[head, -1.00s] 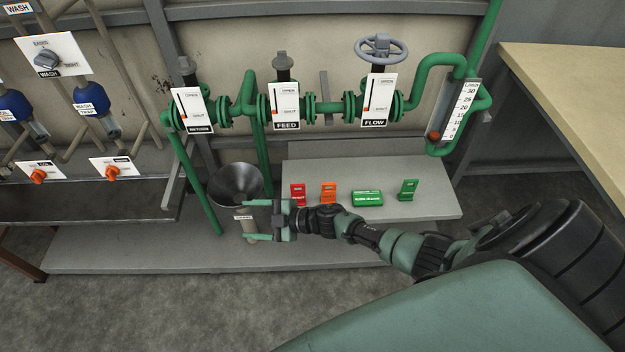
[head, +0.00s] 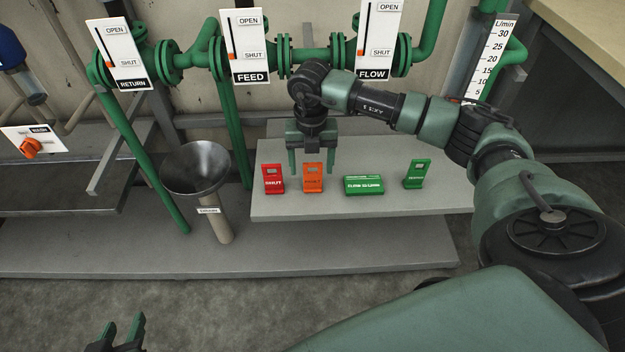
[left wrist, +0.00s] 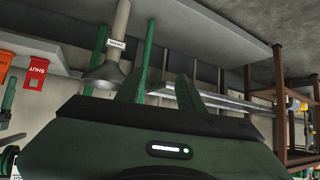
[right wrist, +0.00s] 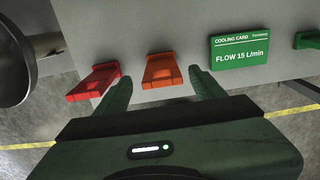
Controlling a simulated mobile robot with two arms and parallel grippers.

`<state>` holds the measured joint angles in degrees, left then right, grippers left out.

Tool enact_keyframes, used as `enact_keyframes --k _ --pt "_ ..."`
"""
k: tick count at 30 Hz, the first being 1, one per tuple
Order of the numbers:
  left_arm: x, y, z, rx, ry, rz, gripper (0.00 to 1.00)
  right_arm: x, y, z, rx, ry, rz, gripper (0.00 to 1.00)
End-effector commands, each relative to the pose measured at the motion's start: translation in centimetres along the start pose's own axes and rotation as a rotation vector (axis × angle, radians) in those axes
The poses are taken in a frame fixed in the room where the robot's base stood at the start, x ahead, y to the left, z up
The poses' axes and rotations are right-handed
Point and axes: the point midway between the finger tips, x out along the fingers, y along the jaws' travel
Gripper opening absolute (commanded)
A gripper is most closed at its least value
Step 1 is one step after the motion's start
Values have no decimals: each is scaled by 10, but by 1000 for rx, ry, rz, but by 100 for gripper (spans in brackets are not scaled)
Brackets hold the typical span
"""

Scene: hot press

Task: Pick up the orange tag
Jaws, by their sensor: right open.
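The orange tag (head: 313,178) stands on the grey shelf between the red tag (head: 273,179) and the green cooling card (head: 363,185). My right gripper (head: 312,163) points down, open and empty, just behind and above the orange tag in the head view. In the right wrist view the orange tag (right wrist: 162,71) lies between the two spread fingers; I cannot tell whether they touch it. My left gripper (head: 122,332) is open and empty at the bottom left of the head view, far from the tags. The orange tag (left wrist: 20,44) also shows at the left wrist view's edge.
A green tag (head: 417,174) stands at the right on the shelf (head: 350,208). A metal funnel (head: 197,165) stands left of the shelf. Green pipes with RETURN, FEED and FLOW plates (head: 250,45) run behind.

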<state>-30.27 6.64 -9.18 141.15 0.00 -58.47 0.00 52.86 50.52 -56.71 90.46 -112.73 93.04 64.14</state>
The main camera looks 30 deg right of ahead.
Motion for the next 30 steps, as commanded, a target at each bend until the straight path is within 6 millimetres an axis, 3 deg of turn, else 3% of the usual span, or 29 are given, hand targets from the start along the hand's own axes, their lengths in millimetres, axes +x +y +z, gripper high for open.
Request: enact_keyframes --k 8,19,30 --pt "4 4 -24 1 118 8 38 18 -1 0 0 1 1 69" --pt "-4 12 -90 1 448 27 38 56 -3 2 -2 3 2 69" --pt "-8 14 -100 0 496 30 38 61 -3 3 -1 2 3 66"
